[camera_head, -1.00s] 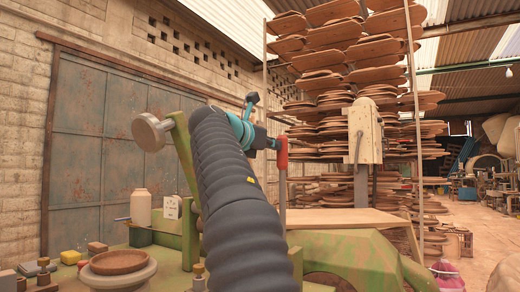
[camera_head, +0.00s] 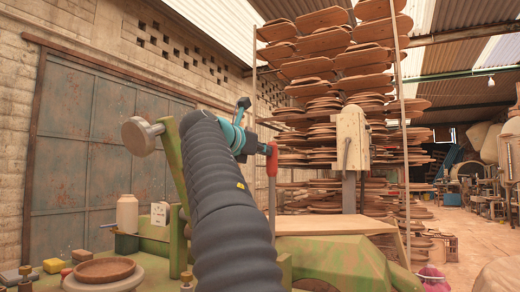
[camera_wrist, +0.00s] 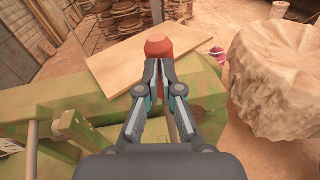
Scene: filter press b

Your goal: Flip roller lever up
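The roller lever (camera_head: 272,168) is a grey rod with a red grip at its top end. It stands about upright at the right of my gripper in the head view. Its red grip (camera_wrist: 158,47) also shows in the wrist view, just beyond my fingertips. My gripper (camera_wrist: 158,66) has its two fingers drawn close together, with the tips overlapping the lower part of the red grip. In the head view my own arm hides the lever's surroundings and part of the green machine (camera_head: 325,262).
A wooden board (camera_head: 330,223) lies on the machine beyond the lever. A round metal knob (camera_head: 138,135) on a green arm stands at the left. A brown bowl (camera_head: 104,269) and a bottle (camera_head: 127,213) sit at the lower left. A large pale lump (camera_wrist: 280,85) is at the right.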

